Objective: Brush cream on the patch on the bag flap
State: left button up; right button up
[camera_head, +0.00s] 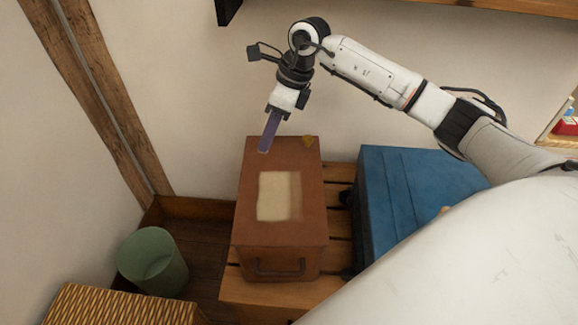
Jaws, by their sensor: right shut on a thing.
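The brown bag (278,237) stands on a slatted wooden rack, its flat top facing up. A cream patch (277,196) covers the middle of the flap, with a darker tan strip (296,196) along its right side. My right gripper (275,112) is shut on a purple brush (269,131), which points down over the far left part of the bag top. Its pale tip is near the far edge of the flap; I cannot tell whether it touches. My left gripper is not in view.
A blue case (405,200) stands right of the bag on the wooden rack (268,288). A green bin (153,262) and a woven box (115,306) are at the lower left. Walls close off the back and left.

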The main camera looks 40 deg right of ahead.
jog(key=shift+r+p, duration=0.75)
jog(key=shift+r, duration=0.65)
jog(key=shift+a, duration=0.1)
